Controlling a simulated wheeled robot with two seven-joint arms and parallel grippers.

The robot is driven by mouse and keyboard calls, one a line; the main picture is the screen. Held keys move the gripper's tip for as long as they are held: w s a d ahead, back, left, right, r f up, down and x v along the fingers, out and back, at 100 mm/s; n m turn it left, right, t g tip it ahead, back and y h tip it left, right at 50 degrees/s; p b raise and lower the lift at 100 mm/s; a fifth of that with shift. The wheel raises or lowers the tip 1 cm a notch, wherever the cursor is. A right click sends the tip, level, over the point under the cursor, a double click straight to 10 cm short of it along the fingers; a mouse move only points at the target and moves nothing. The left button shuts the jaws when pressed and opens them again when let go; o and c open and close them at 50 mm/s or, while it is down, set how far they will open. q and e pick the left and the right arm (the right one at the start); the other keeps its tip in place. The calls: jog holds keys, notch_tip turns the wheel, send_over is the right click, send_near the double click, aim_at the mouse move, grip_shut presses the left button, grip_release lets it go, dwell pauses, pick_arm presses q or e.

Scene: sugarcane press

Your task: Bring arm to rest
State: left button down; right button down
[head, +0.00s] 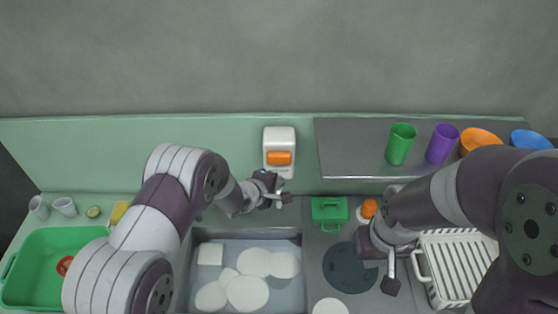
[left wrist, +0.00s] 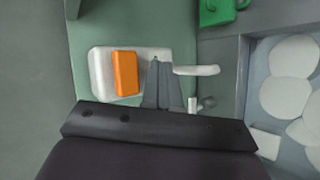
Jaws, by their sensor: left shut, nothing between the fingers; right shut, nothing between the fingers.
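My left gripper (head: 283,200) is shut and empty, just below the white press (head: 279,137) on the green back panel. The press has an orange front part (head: 279,158). In the left wrist view, the shut fingers (left wrist: 157,65) overlap the white body (left wrist: 101,72) beside its orange part (left wrist: 125,73) and white lever or spout (left wrist: 197,70). I cannot tell whether they touch. My right gripper (head: 390,284) is shut and empty, low over the counter between the dark round plate and the white rack. My right forearm hides part of the counter.
A sink (head: 205,237) with several white dishes lies below the left gripper. A green box (head: 329,210) and an orange-topped item (head: 368,208) stand right of it. A shelf (head: 350,165) holds cups and bowls. A white rack (head: 458,262) is at right, a green tub (head: 40,245) at left.

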dwell(0.6)
pick_arm(q)
jog(key=s+a+f+m+g+y+b, duration=0.3)
jog(key=s+a+f+m+g+y, duration=0.25)
jog(key=s+a+m, duration=0.5)
jog(key=s+a+r+m+g+b, duration=0.1)
jog(key=s+a+b, duration=0.2)
jog(key=s, duration=0.6)
jog(key=s+a+r+m+g+b, duration=0.1)
jog(key=s+a+r+b, duration=0.1)
jog(key=s+a+b, duration=0.2)
jog(key=s+y+b, duration=0.1)
jog(key=s+b, duration=0.2)
jog(key=s, duration=0.2)
jog(key=shift+a+g, duration=0.15)
jog(key=shift+g, duration=0.2)
jog(key=shift+w, duration=0.1)
